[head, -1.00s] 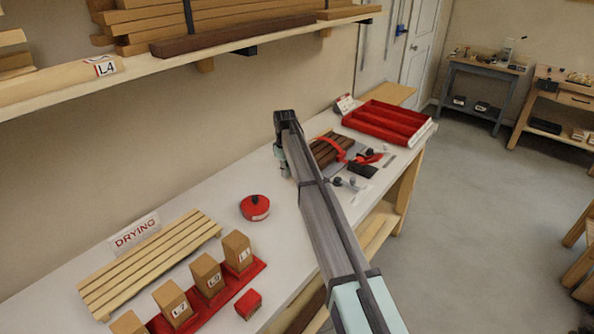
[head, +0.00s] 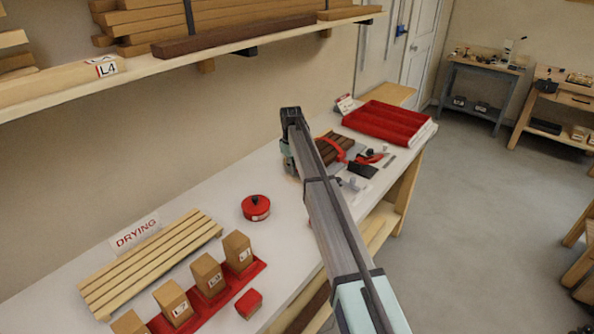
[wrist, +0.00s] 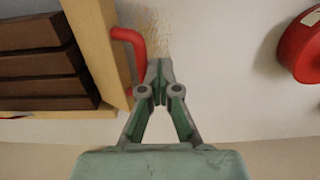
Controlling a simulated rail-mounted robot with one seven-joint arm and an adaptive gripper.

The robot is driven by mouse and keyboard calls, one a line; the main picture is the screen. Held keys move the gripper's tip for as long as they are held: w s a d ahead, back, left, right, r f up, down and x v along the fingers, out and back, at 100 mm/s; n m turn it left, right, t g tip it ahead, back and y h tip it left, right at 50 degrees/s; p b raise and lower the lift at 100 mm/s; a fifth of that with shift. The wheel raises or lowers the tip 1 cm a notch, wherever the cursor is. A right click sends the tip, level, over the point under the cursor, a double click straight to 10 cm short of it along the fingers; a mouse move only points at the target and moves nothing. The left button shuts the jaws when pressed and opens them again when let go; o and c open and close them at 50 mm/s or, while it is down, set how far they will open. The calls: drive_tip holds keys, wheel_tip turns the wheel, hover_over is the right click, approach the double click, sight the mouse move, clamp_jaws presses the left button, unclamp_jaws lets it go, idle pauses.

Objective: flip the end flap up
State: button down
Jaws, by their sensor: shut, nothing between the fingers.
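In the wrist view, my gripper (wrist: 158,75) is shut and empty, its fingertips close beside a bent red handle (wrist: 131,37). The handle sits against a light wooden piece (wrist: 98,45) along the edge of a stack of dark brown slats (wrist: 38,62). I cannot tell whether the fingertips touch the handle, or whether this wooden piece is the end flap. In the head view, the dark slats (head: 334,148) lie on the bench beyond my arm. My arm hides the fingertips and most of the wooden piece there.
A round red container (head: 256,208) stands on the bench (head: 190,285), also at right in the wrist view (wrist: 306,48). A red tray (head: 392,125) and small tools lie at the far end. Labelled blocks and a slatted rack (head: 150,262) are nearer. A shelf overhangs the bench.

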drive_tip(key=shift+w+d+r+p, duration=0.15)
drive_tip(key=shift+r+p, duration=0.35)
drive_tip(key=shift+r, duration=0.5)
wheel_tip(320, 180, up, 11)
drive_tip(key=p, duration=0.4)
drive_tip(key=shift+s+a, duration=0.4)
drive_tip(key=shift+s, duration=0.05)
drive_tip(key=shift+f, duration=0.1)
